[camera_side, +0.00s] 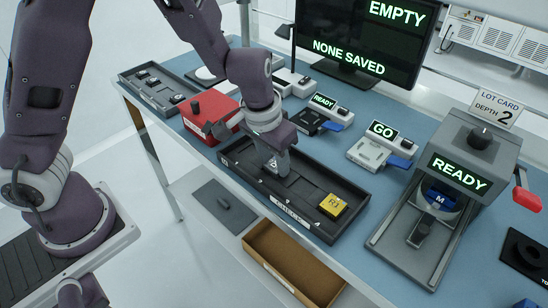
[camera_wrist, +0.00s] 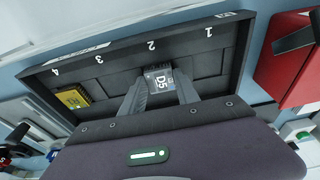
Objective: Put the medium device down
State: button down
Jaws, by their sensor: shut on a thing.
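My gripper (camera_side: 280,170) reaches down into the dark numbered tray (camera_side: 240,172). In the wrist view my gripper (camera_wrist: 160,98) is shut on a grey device marked D5 (camera_wrist: 160,77), at the compartment by the number 2 of the tray (camera_wrist: 204,64). I cannot tell whether the device touches the tray floor. In the side view my fingers mostly hide it. A yellow device (camera_side: 332,204) sits in the tray's right end; it also shows by the number 4 in the wrist view (camera_wrist: 72,98).
A red box (camera_side: 208,115) stands close behind the tray's left end. A grey machine showing READY (camera_side: 460,150) holds a blue part marked M (camera_side: 440,198) at the right. Small fixtures, one showing GO (camera_side: 383,130), stand behind. A screen (camera_side: 358,40) reads EMPTY, NONE SAVED.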

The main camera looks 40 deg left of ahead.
jog(key=c, duration=0.9)
grip_release()
notch_tip(320, 180, up, 12)
jog(key=s, duration=0.2)
jog(key=s+a+r+t, duration=0.1)
jog(key=s+a+r, duration=0.2)
jog(key=s, duration=0.6)
jog(key=s+a+r+t, duration=0.2)
jog(key=s+a+r, duration=0.2)
jog(key=s, duration=0.6)
jog(key=shift+s+a+r, duration=0.15)
jog(key=shift+a+r, duration=0.15)
jog(key=shift+r, duration=0.1)
